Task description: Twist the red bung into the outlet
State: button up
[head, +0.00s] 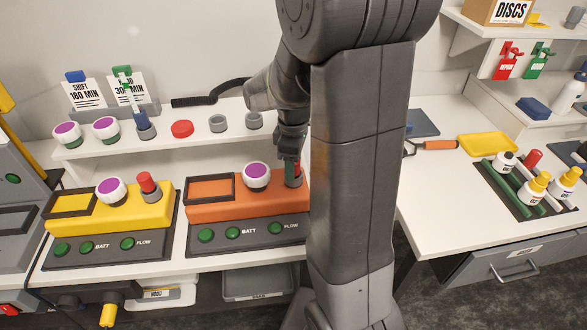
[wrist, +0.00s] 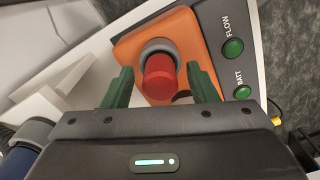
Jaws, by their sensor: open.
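The red bung (wrist: 159,80) stands at the grey outlet ring (wrist: 158,46) of the orange unit (wrist: 192,30). Whether it is fully seated I cannot tell. My gripper (wrist: 160,70) is open, with one green finger on each side of the bung and a visible gap on both sides. In the head view my gripper (head: 291,168) points down over the right end of the orange unit (head: 220,207) and mostly hides the bung and the outlet (head: 294,181).
A purple-topped white cap (head: 256,177) stands on the orange unit, left of my gripper. The yellow unit (head: 160,215) to the left has its own red bung (head: 147,182). A shelf (head: 200,140) with several small items runs behind. A yellow tray (head: 487,145) lies on the right bench.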

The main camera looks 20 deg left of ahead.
jog(key=n, duration=1)
jog(key=shift+p, duration=0.3)
jog(key=c, duration=1.1)
jog(key=m, duration=0.8)
jog(key=o, duration=1.1)
